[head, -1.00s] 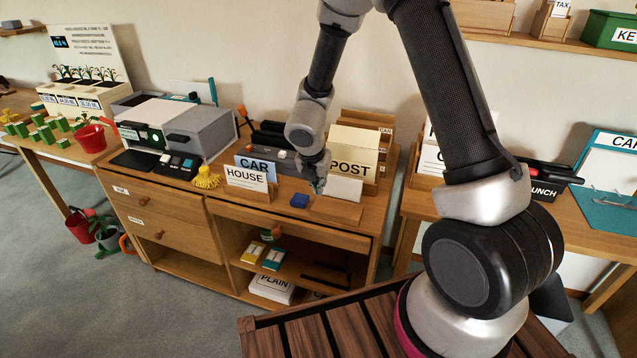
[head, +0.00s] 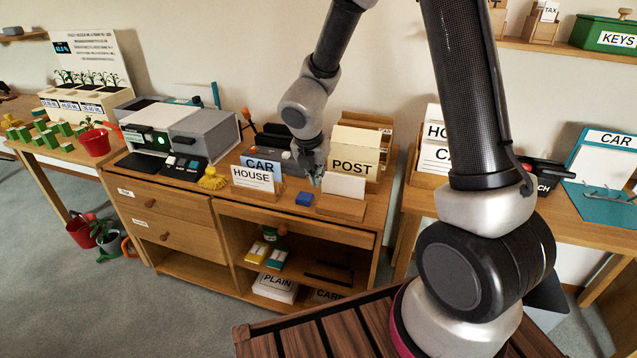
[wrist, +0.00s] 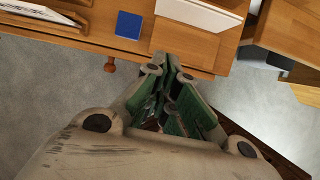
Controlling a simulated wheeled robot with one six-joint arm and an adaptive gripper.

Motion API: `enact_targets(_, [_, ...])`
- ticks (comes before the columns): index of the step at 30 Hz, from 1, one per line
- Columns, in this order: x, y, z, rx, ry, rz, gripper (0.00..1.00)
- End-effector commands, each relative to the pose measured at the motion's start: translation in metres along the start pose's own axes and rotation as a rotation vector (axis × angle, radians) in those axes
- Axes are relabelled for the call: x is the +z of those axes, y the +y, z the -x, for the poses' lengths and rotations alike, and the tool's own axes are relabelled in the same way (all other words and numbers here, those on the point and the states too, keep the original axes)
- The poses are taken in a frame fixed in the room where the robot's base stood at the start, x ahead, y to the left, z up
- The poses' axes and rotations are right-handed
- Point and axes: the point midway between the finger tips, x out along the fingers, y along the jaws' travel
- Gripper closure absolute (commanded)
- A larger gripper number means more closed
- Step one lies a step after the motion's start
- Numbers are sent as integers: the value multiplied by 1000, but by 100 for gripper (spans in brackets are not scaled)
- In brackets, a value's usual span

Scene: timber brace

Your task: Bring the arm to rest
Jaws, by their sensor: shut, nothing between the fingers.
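My gripper (head: 314,178) hangs at the end of my arm above the wooden cabinet, near the POST box (head: 354,166) and behind the blue block (head: 305,199) in the head view. In the wrist view my gripper (wrist: 172,72) points toward the cabinet's front edge, its green-padded fingers together at the tips and holding nothing. The wrist view also shows the blue block (wrist: 129,25) on the cabinet top, apart from the fingers. My arm reaches up from its base and bends down to the gripper.
HOUSE (head: 253,180) and CAR (head: 261,163) cards stand left of the gripper. A blank white card (head: 342,208) sits in a wooden holder nearby. Open floor (head: 60,265) lies at the lower left.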

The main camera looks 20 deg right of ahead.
Motion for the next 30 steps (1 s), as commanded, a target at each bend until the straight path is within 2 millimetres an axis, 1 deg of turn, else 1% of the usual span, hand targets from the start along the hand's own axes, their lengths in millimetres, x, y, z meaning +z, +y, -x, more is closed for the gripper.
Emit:
enact_targets(1, [0,0,8,1,-2,-1,100])
enact_targets(3, [0,0,16,1,-2,0,100])
enact_targets(6, [0,0,23,0,-1,0,100])
enact_targets(11, [0,0,25,0,0,27,100])
enact_targets(14, [4,12,25,55,-20,147,100])
enact_targets(16, [12,26,23,134,-87,372,100])
enact_targets(17, [14,30,22,169,-119,486,100])
enact_targets(18, [13,36,22,214,-162,649,100])
enact_targets(19, [13,41,23,251,-199,777,100])
enact_targets(20, [12,45,28,290,-240,908,100])
enact_targets(21, [9,50,36,343,-299,1084,100])
enact_targets(23, [4,54,54,420,-396,1355,100])
enact_targets(24, [-2,53,68,468,-462,1539,100])
enact_targets(26, [-14,45,90,536,-562,1821,100])
enact_targets(27, [-22,36,105,574,-627,2007,100])
enact_targets(29, [-36,15,125,622,-712,2283,100])
enact_targets(30, [-44,-4,137,647,-758,2464,100])
